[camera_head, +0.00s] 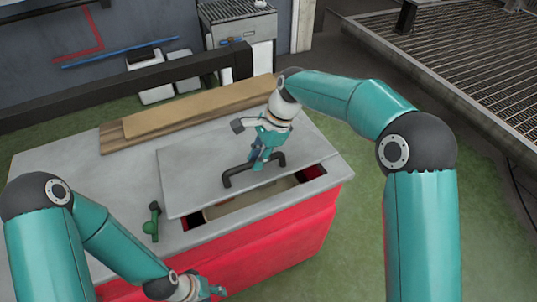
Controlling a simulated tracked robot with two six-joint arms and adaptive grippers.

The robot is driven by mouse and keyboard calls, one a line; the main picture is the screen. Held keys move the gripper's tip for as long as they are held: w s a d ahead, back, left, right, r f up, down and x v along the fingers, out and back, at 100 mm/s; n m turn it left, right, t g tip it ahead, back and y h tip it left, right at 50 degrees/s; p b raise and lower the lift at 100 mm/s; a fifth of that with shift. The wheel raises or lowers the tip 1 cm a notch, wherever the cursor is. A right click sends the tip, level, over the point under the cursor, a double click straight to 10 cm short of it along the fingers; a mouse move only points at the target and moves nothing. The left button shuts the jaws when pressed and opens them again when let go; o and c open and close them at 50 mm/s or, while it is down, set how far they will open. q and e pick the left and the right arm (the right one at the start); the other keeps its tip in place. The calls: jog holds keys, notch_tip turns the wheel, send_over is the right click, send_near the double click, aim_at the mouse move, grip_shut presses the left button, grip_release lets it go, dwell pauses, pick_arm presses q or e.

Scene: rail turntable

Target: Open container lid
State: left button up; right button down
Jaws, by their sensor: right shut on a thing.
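A red container (262,252) with a grey top stands in front of me. Its grey lid (195,165) lies askew on the top, with an open slot along the front right edge showing part of the dark inside. A black bar handle (236,177) stands on the lid. My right gripper (257,162) reaches down to this handle and is shut on it, the fingers partly hidden by the wrist. My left gripper (215,292) is low at the bottom edge, in front of the container; its fingers are small and partly cut off.
A small green and black tool (152,222) lies on the grey top at the left of the lid. Wooden boards (190,113) lie along the back edge. A dark rail (120,88) runs behind. White boxes (150,75) and a grilled metal unit (238,25) stand beyond on green floor.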

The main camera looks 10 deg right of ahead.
jog(key=w+a+r+p, duration=0.3)
jog(key=w+r+p, duration=0.3)
jog(key=r+p, duration=0.2)
jog(key=shift+w+r, duration=0.2)
jog(key=shift+r, duration=0.35)
jog(key=shift+d, duration=0.1)
